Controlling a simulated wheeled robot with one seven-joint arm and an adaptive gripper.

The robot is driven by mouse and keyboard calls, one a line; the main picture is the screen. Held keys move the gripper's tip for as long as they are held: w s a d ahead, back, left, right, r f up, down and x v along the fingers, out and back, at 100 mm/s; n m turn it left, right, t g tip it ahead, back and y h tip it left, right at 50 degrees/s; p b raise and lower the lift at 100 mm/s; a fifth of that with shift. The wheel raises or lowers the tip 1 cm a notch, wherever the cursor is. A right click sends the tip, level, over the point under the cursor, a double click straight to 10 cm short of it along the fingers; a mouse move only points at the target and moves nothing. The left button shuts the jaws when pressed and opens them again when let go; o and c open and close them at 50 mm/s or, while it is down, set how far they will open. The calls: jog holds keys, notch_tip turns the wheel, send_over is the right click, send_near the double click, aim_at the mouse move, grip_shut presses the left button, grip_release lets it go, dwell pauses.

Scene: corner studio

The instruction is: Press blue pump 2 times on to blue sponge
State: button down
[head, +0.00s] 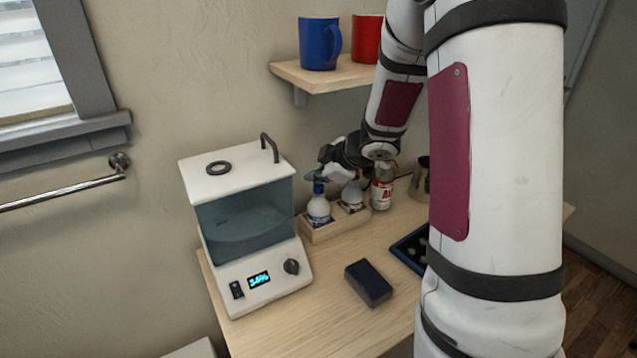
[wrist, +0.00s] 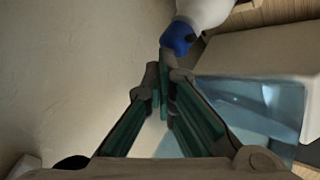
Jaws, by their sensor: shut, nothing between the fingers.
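The blue pump (head: 319,188) tops a white bottle (head: 319,208) standing upright in a wooden holder (head: 334,231). The dark blue sponge (head: 369,284) lies on the table in front of the holder, well apart from the bottle. My gripper (head: 318,174) is shut and empty, with its fingertips at the top of the blue pump. In the wrist view the blue pump head (wrist: 179,37) shows just beyond the closed fingertips (wrist: 163,72). I cannot tell whether they touch it.
A white machine with a clear tank (head: 245,222) stands close on the left. A second bottle (head: 352,196) shares the holder, with a red-labelled bottle (head: 382,190) to its right. A shelf (head: 340,75) holds a blue mug (head: 319,44) and a red mug (head: 366,38) above.

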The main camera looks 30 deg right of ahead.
aim_at(317, 187)
jog(key=shift+f, duration=0.25)
dwell(0.3)
jog(key=shift+f, duration=0.3)
jog(key=shift+s, duration=0.1)
jog(key=shift+r+p, duration=0.4)
jog(key=shift+p, duration=0.2)
notch_tip(317, 187, up, 6)
jog(key=p, duration=0.7)
jog(key=shift+f, duration=0.15)
jog(key=shift+r, duration=0.2)
dwell(0.4)
dwell(1.6)
